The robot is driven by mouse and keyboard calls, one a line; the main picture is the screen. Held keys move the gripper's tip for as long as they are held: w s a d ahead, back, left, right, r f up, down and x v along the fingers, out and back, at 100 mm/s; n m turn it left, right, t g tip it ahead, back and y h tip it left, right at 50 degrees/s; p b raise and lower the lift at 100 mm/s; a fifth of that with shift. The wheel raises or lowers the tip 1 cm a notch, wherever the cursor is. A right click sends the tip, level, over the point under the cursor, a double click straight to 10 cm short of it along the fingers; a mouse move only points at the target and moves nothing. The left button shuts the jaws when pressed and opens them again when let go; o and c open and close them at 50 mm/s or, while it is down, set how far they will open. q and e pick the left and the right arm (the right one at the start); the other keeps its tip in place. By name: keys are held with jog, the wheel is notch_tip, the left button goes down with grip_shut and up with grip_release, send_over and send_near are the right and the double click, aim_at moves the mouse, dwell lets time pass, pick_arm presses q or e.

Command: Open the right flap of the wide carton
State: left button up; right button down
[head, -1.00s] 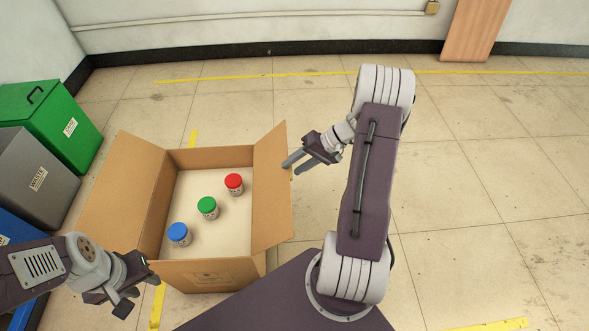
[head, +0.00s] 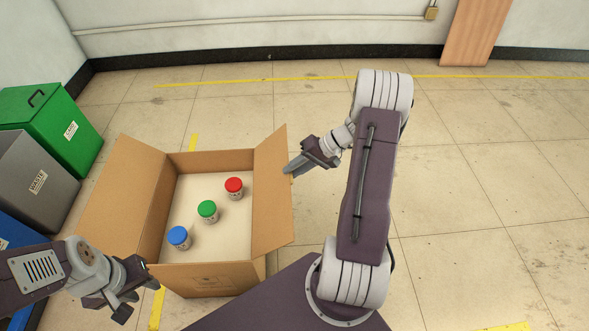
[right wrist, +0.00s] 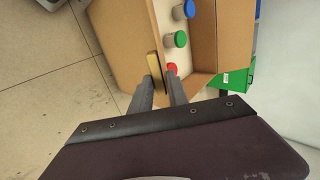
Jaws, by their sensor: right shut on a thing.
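The wide carton (head: 210,279) stands open-topped on the floor, holding jars with a blue lid (head: 178,236), a green lid (head: 207,209) and a red lid (head: 234,187). Its right flap (head: 271,190) stands up, leaning slightly outward. My right gripper (head: 288,170) is shut on this flap's outer edge, near its far upper corner. The left flap (head: 122,200) leans outward to the left. My left gripper (head: 136,297) is open and empty by the carton's near left corner.
Green (head: 55,125), grey (head: 38,178) and blue (head: 18,238) bins stand at the left. The floor (head: 480,200) right of the carton is clear beyond my right arm. A wooden panel (head: 475,30) leans at the back wall.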

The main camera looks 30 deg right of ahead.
jog(key=shift+s+d+f, duration=0.1)
jog(key=shift+f, duration=0.1)
dwell(0.7)
jog(key=a+r+h+p, duration=0.1)
jog(key=p, duration=0.1)
jog(key=w+a+r+g+p, duration=0.1)
jog(key=r+p, duration=0.1)
jog(key=a+r+h+p, duration=0.1)
jog(key=p, duration=0.2)
jog(key=shift+w+a+r+h, duration=0.25)
jog(key=shift+w+r+h, duration=0.05)
jog(key=shift+r, duration=0.1)
jog(key=w+a+p, duration=0.1)
jog(key=a+g+h+p, duration=0.1)
jog(key=shift+w+a+r, duration=0.2)
jog(key=shift+w+a, duration=0.1)
jog(key=shift+w, duration=0.05)
jog(key=shift+w+a+r, duration=0.1)
jog(key=shift+a, duration=0.15)
